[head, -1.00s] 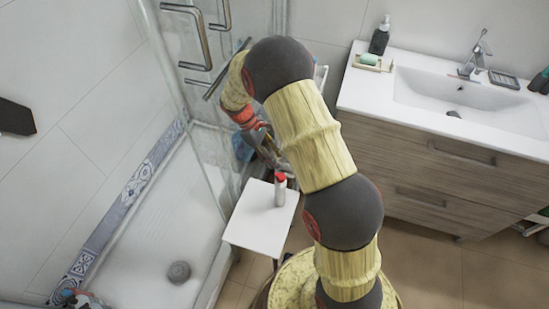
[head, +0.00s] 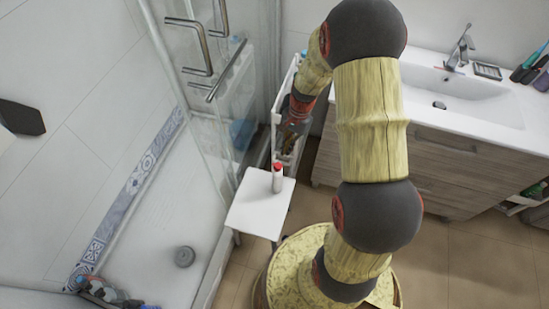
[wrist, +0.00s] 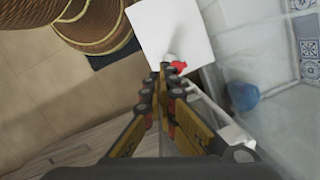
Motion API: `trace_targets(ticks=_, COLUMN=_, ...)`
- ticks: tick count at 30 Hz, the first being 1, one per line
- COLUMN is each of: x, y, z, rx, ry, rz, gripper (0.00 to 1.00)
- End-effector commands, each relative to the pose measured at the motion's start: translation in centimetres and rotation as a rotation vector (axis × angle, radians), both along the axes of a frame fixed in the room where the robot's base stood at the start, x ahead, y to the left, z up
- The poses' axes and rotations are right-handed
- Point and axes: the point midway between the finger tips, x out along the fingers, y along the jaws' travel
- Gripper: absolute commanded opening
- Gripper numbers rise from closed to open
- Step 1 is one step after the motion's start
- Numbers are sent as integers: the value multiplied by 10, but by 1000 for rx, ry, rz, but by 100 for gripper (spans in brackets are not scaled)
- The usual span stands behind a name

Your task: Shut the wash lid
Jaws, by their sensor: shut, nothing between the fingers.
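A pale grey bottle with a red top, likely the wash (head: 277,182), stands upright on a small white table in the head view. Its red lid (head: 278,166) is too small there to tell whether it is open or shut. In the wrist view the red lid (wrist: 179,66) shows just beyond my fingertips, with a bit of white beside it. My gripper (wrist: 163,72) is shut and empty, pointing toward the bottle. In the head view my gripper (head: 286,152) is low over the narrow white cart, behind the bottle; whether it touches the bottle is unclear.
The white table (head: 250,207) has free room around the bottle. The narrow white cart (head: 276,108) stands between the glass shower door (head: 215,120) and the wooden vanity (head: 450,155). A blue thing (wrist: 243,96) lies near the shower side.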

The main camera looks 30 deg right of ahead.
Motion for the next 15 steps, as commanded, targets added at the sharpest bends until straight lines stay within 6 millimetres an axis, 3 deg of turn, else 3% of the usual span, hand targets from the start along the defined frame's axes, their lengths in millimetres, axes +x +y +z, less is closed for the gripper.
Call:
trace_targets(ticks=3, x=8, y=5, z=-4, rx=8, ry=-2, rz=-378, gripper=0)
trace_targets(ticks=9, x=26, y=3, z=-12, rx=30, ry=12, rz=-915, gripper=0)
trace_targets(ticks=15, x=36, y=-4, z=-12, rx=39, ry=24, rz=-1164, gripper=0)
